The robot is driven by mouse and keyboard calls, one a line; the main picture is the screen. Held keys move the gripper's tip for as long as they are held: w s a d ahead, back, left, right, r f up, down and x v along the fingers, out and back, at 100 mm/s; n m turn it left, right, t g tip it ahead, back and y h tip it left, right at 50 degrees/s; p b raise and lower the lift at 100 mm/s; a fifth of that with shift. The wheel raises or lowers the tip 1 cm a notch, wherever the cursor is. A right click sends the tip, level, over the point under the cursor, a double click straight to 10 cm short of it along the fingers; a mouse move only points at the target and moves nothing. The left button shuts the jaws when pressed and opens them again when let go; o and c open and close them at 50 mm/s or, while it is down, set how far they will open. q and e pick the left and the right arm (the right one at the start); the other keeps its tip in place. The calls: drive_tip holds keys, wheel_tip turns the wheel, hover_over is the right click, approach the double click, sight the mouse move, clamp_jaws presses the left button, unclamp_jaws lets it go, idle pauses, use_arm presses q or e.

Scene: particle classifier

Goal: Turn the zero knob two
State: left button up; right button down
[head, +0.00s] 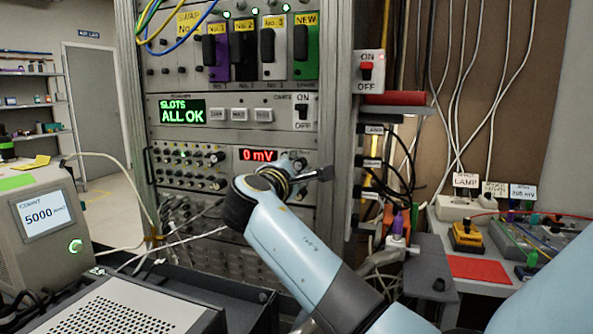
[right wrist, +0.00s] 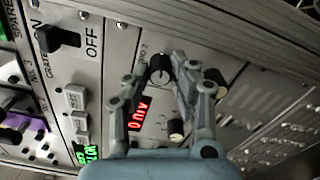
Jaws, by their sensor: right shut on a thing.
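My right gripper (right wrist: 160,72) is shut on a dark round knob (right wrist: 159,62), with one finger on each side of it. The knob is on the rack panel beside the red readout (right wrist: 138,114). A small label next to the knob seems to end in "2"; the rest is too small to read. In the head view, my right gripper (head: 302,170) is against the panel, just right of the same readout (head: 259,155), which shows 0 mV. The gripper and arm mostly hide the knob there. My left gripper is not in view.
Another dark knob (right wrist: 176,130) sits close to one finger. Above the readout are a green "ALL OK" display (head: 182,112) and an ON/OFF switch (head: 302,112). A counter box (head: 45,225) reading 5000 stands at the left. Loose cables hang at the right.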

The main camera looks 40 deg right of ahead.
drive_tip(key=shift+f, duration=0.15)
drive_tip(key=c, duration=1.1)
unclamp_jaws()
drive_tip(key=shift+a, duration=0.1)
drive_tip(key=v, duration=0.7)
drive_tip(key=shift+s, duration=0.15)
drive_tip(key=shift+a, duration=0.15)
